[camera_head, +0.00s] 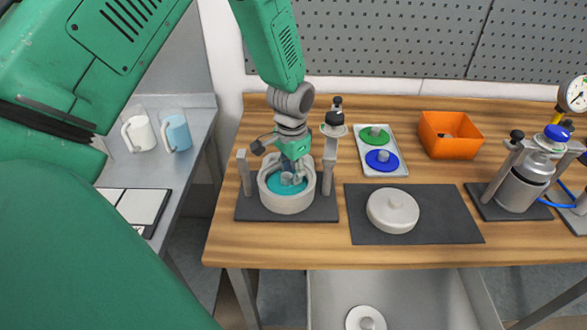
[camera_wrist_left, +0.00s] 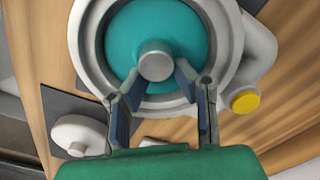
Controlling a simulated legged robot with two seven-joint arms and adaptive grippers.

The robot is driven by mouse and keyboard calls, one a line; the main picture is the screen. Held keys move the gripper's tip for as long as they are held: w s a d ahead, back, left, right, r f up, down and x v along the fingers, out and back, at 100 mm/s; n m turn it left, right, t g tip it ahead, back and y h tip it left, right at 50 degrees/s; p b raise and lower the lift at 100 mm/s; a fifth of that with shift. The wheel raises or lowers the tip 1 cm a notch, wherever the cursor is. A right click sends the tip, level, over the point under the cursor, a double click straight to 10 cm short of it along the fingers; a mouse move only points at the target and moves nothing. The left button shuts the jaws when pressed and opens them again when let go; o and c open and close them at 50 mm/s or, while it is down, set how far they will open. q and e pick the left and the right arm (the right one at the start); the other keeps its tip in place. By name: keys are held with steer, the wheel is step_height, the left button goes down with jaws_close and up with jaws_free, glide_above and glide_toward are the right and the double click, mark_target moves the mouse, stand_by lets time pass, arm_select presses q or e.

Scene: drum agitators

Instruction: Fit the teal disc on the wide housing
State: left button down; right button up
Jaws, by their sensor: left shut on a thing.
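The teal disc (camera_head: 289,188) lies inside the ring of the wide housing (camera_head: 287,204), a light grey round body on a dark base. In the left wrist view the disc (camera_wrist_left: 180,40) sits within the housing rim (camera_wrist_left: 91,45), with a grey knob (camera_wrist_left: 156,62) at its middle. My left gripper (camera_head: 290,178) reaches down into the housing. In the left wrist view its two fingers (camera_wrist_left: 158,85) are at either side of the knob, shut on it. Whether the disc is fully seated cannot be told. My right gripper is not in view.
A grey round lid (camera_head: 393,210) lies on a dark mat (camera_head: 452,215) to the right. A tray (camera_head: 396,170) with a green disc (camera_head: 375,135) and a blue disc (camera_head: 382,160) stands behind it. An orange bin (camera_head: 451,147) and a metal vessel (camera_head: 522,185) are further right. Posts flank the housing.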

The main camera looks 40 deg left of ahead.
arm_select(q)
steer(key=shift+f, duration=0.1)
stand_by(0.5)
stand_by(0.3)
steer(key=c, duration=1.2)
jaws_free()
steer(key=shift+r, duration=0.35)
step_height(320, 180, up, 11)
steer(key=shift+f, duration=0.1)
